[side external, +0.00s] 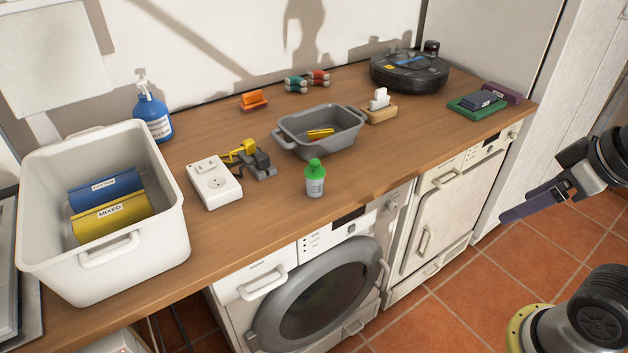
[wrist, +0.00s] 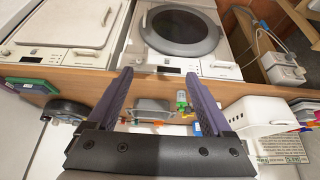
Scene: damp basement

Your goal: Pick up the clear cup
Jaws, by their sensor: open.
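I cannot make out a clear cup in either view. The nearest small container is a pale bottle with a green cap (side external: 315,180), upright near the counter's front edge. It also shows small in the wrist view (wrist: 182,100). My gripper (side external: 522,204) has dark purple fingers and hangs in the air at the right, off the counter's front edge. In the wrist view my gripper (wrist: 158,74) is open, its fingers wide apart, with nothing between them.
On the counter (side external: 400,148) are a grey tub (side external: 293,146) with yellow pieces, a white bin (side external: 175,225), a blue spray bottle (side external: 151,110), a white socket box (side external: 214,183) and a robot vacuum (side external: 409,72). A washing machine (side external: 318,300) stands below.

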